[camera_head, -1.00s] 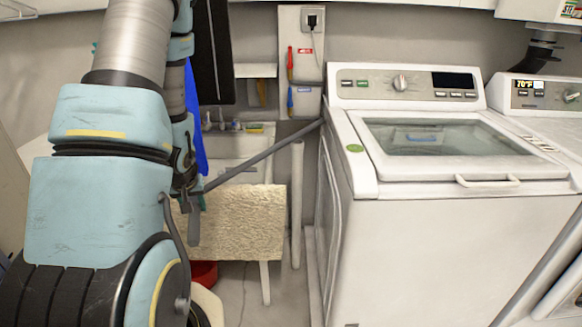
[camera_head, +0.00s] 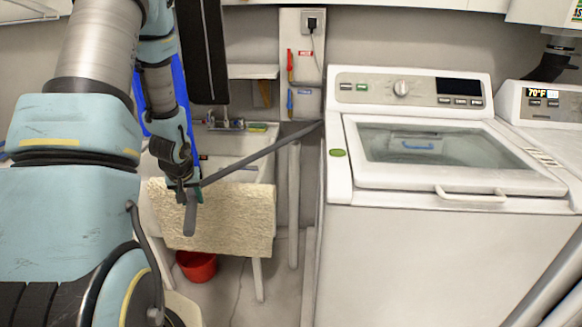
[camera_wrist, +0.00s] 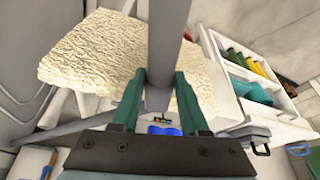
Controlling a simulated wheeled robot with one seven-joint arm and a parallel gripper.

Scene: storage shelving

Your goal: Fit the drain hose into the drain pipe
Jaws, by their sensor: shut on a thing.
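The grey drain hose (camera_head: 262,153) runs from behind the left side of the washing machine (camera_head: 440,135) down and left to my gripper (camera_head: 190,192). My gripper is shut on the hose near its free end, and the end hangs below the fingers in front of a cream textured sheet. In the wrist view the hose (camera_wrist: 168,40) passes between the two green fingers (camera_wrist: 160,88). A white upright drain pipe (camera_head: 293,215) stands between the sink and the washing machine, to the right of my gripper and apart from the hose end. The hose crosses near the pipe's top.
The cream sheet (camera_head: 245,220) hangs at the front of the sink (camera_head: 225,145). A red bucket (camera_head: 197,266) is on the floor below. A dryer (camera_head: 540,110) stands at the right. The floor left of the washing machine is mostly clear.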

